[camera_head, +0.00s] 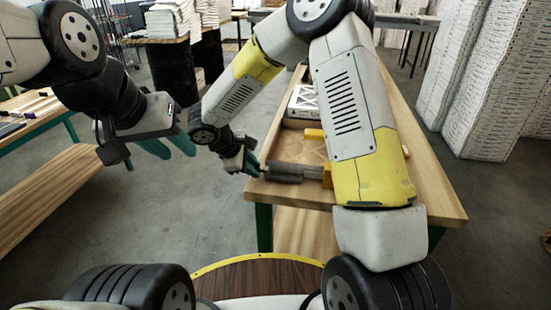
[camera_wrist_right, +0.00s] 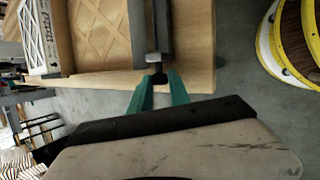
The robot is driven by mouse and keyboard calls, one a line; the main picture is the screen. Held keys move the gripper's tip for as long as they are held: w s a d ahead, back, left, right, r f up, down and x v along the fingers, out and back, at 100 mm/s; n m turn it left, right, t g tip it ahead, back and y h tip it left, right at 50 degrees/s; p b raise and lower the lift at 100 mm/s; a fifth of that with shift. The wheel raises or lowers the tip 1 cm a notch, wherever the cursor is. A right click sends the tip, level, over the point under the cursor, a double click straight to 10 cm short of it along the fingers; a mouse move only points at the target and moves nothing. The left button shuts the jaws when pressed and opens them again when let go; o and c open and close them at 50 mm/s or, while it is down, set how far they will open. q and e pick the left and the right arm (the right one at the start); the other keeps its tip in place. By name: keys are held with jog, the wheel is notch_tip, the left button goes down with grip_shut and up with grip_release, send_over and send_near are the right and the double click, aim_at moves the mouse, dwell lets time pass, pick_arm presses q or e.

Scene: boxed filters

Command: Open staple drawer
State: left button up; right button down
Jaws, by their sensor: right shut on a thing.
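The staple device, a grey metal bar (camera_head: 290,170) with yellow parts (camera_head: 328,176), lies along the near end of the wooden table. My right forearm hides part of it. In the right wrist view the grey bar (camera_wrist_right: 160,28) ends in a small dark handle (camera_wrist_right: 157,70), which I take for the staple drawer's pull. My right gripper (camera_wrist_right: 160,82) has its teal fingers on either side of this handle and is shut on it. How far the drawer is out, I cannot tell. My left gripper (camera_head: 172,146) is open and empty, in the air left of the table.
A cardboard tray (camera_head: 300,147) and a white filter box (camera_head: 312,102) lie on the wooden table (camera_head: 445,195). Another wooden bench (camera_head: 50,195) is at the left. Tall stacks of boxes (camera_head: 490,85) stand at the right. The floor between the benches is clear.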

jog(key=w+a, duration=0.2)
jog(key=a, duration=0.4)
jog(key=shift+a, duration=0.35)
jog(key=c, duration=1.5)
grip_release()
jog(key=v, duration=0.7)
jog(key=shift+a+r, duration=0.15)
jog(key=shift+r, duration=0.2)
jog(key=shift+s, duration=0.15)
